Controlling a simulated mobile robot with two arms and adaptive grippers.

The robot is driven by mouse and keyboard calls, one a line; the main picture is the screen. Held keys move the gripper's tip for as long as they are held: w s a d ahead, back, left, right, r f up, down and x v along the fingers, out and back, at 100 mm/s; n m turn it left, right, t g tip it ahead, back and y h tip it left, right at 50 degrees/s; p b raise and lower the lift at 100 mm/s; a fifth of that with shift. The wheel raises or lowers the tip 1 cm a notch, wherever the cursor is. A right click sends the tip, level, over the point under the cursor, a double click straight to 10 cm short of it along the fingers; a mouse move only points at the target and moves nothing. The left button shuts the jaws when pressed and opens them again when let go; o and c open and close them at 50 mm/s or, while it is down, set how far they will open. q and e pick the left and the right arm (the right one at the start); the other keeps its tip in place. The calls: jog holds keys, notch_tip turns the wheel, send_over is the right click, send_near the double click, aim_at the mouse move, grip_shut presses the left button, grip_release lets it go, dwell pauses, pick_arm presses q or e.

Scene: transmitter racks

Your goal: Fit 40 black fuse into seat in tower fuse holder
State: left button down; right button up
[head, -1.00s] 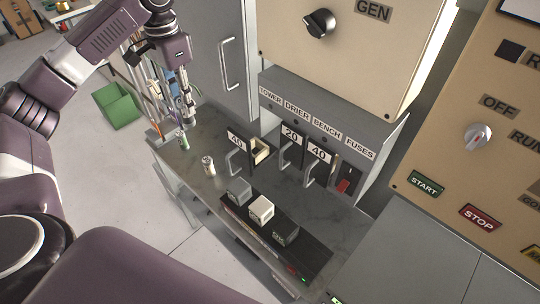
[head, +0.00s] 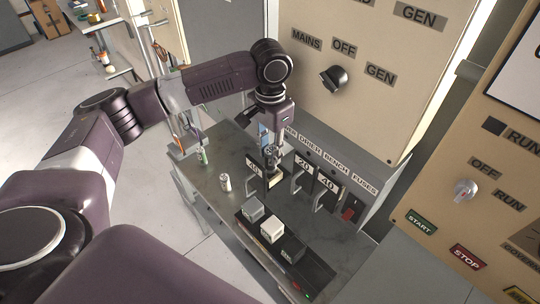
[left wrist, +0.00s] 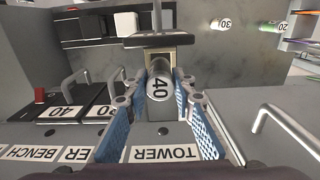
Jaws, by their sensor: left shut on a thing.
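My left gripper (head: 273,160) is over the pulled-out tower fuse holder (head: 254,165) in the head view. My right gripper is not in view.
A pale fuse marked 30 (left wrist: 222,25) and a green fuse (left wrist: 275,26) stand on the bench. Other handled holders, marked 20 (head: 303,165) and 40 (head: 327,182), sit close to the right. Several grey and white blocks (head: 272,229) lie in front.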

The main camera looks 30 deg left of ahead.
aim_at(270, 161)
pick_arm(q)
jog(key=shift+f+p, duration=0.7)
jog(key=shift+f, duration=1.3)
jog(key=c, duration=1.6)
grip_release()
jog(key=shift+f, duration=0.1)
notch_tip(270, 161, up, 11)
jog(key=b, duration=0.4)
jog(key=shift+f, duration=0.1)
jog(key=shift+a+r, duration=0.1)
jog(key=shift+r, duration=0.65)
jog(key=shift+s+f, duration=0.1)
